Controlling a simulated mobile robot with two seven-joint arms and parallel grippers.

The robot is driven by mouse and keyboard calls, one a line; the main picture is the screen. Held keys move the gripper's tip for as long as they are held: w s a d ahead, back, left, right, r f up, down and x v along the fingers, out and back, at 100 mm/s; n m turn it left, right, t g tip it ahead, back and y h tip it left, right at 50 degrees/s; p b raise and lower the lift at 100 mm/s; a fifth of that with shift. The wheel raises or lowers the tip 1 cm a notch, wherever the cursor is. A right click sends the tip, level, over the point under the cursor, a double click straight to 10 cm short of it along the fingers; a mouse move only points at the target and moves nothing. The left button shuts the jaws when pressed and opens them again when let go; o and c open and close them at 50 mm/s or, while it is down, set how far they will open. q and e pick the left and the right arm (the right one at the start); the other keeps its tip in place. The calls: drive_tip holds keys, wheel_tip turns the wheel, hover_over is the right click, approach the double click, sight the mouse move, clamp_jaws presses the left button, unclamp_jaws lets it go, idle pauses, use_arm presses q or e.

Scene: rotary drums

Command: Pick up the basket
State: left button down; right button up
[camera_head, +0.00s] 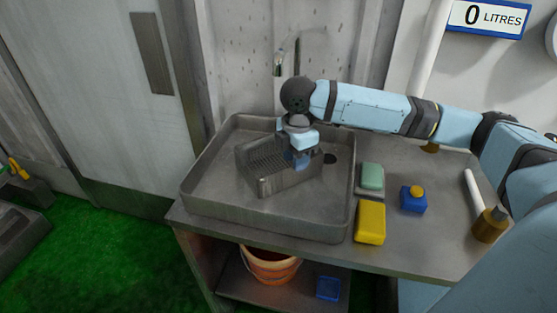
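The basket (268,180) is a grey metal container with slotted sides. It sits inside the wide, shallow metal sink (225,200), towards its middle. My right gripper (302,160) points down at the right end of the basket, with its fingers at or just inside the rim. The wrist and gripper body hide part of that end. I cannot tell whether the fingers are apart or closed on the basket wall. The basket appears to rest on the sink floor. My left gripper is not in view.
On the counter right of the sink are a green block (372,176), a yellow block (370,222), a blue bottle with a yellow cap (413,199) and a brush (489,224). An orange bucket (270,266) and blue box (328,288) stand below. A tap rises behind the sink.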

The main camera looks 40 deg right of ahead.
sight(293, 186)
drive_tip(key=f, duration=0.6)
drive_tip(key=shift+w+f+b, duration=0.2)
drive_tip(key=shift+f+b, duration=0.15)
drive_tip(key=shift+r, duration=0.1)
clamp_jaws()
